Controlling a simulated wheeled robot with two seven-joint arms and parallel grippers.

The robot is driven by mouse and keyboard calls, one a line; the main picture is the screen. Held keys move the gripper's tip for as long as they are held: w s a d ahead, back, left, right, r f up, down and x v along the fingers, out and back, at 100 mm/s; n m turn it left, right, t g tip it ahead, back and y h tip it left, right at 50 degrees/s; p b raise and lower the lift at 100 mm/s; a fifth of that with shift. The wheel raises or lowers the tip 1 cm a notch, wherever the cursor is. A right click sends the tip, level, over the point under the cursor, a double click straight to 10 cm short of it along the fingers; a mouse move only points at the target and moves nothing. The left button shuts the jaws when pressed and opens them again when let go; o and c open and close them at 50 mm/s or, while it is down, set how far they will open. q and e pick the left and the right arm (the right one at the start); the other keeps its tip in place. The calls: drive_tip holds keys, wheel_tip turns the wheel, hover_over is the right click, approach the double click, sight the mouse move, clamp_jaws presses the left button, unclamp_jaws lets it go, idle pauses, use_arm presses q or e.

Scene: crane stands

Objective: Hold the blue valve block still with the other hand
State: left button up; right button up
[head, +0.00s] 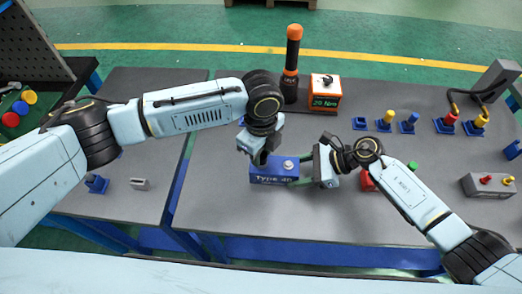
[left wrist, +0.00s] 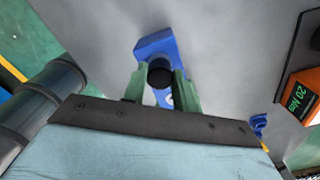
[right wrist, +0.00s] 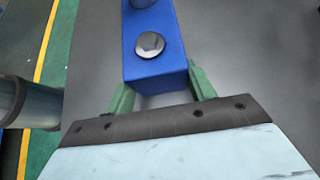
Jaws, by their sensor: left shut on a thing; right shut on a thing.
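The blue valve block (head: 273,175), marked "Type 40", sits on the grey bench with a silver round fitting (right wrist: 150,44) on top. My right gripper (head: 304,170) is shut on the block's right end, with one green finger on each side in the right wrist view (right wrist: 158,88). My left gripper (head: 261,158) is above the block's left end, pointing down. In the left wrist view its green fingers are shut on a black round part (left wrist: 160,73) over the block (left wrist: 155,44). Whether that part touches the block cannot be told.
Behind stand a black and orange tool (head: 292,60) and an orange box reading "20 Nm" (head: 325,93). Blue holders with coloured pieces (head: 408,122) are at the right back. A red piece (head: 367,182) is beside my right gripper. The bench front is clear.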

use_arm(q)
drive_tip(key=shift+m, duration=1)
drive_tip(key=m, duration=0.4)
drive_tip(key=shift+m, duration=0.6)
drive_tip(key=m, duration=0.5)
drive_tip(key=o, duration=1.1)
